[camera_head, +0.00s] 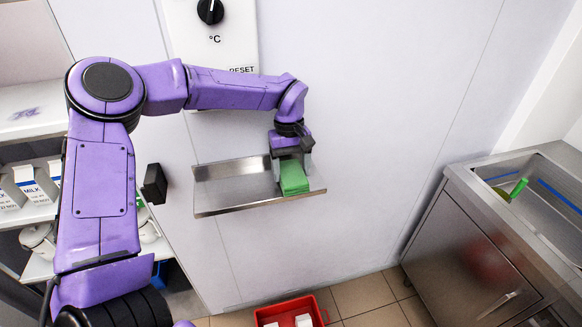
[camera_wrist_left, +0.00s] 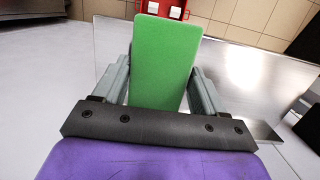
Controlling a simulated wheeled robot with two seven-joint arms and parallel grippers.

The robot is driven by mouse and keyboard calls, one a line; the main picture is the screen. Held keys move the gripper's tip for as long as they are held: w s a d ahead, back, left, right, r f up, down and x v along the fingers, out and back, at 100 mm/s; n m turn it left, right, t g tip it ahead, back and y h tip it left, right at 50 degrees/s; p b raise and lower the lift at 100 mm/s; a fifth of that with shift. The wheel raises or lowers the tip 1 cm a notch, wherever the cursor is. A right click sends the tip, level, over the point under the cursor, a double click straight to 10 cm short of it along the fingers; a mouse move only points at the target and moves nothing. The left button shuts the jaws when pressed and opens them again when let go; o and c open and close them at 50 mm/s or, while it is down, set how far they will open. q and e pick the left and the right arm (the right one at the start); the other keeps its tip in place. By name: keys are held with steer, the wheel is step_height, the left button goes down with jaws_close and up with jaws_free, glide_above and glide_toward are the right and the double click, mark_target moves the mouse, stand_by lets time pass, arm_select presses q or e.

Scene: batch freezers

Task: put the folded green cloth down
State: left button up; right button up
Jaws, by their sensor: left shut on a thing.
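The folded green cloth (camera_head: 294,177) is a flat green block at the metal wall shelf (camera_head: 230,190). In the left wrist view the cloth (camera_wrist_left: 166,62) sits between both fingers and extends forward from them. My left gripper (camera_head: 291,160) is shut on the cloth, over the right half of the shelf. The metal shelf surface (camera_wrist_left: 245,85) shows beyond and to the right of the cloth. Whether the cloth touches the shelf I cannot tell. My right gripper is not in view.
A temperature dial (camera_head: 210,11) is on the wall above. A metal sink (camera_head: 530,190) stands at the right, with a green-handled thing in it. A red crate (camera_head: 290,308) with white items is on the floor below. Milk cartons (camera_head: 36,184) stand on a shelf at left. The shelf's left half is bare.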

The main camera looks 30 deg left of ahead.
mark_target(292, 168)
arm_select(q)
steer(key=shift+w+f, duration=0.1)
steer(key=shift+f, duration=0.1)
steer(key=o, duration=0.9)
steer(key=shift+w+f, duration=0.3)
steer(key=shift+w, duration=0.15)
steer(key=shift+o, duration=0.2)
steer(key=shift+s+r, duration=0.2)
steer(key=shift+s, duration=0.05)
steer(key=r, duration=0.5)
steer(key=r+b, duration=0.1)
steer(key=r, duration=0.1)
steer(key=shift+w+a+r, duration=0.35)
steer(key=shift+w+a, duration=0.05)
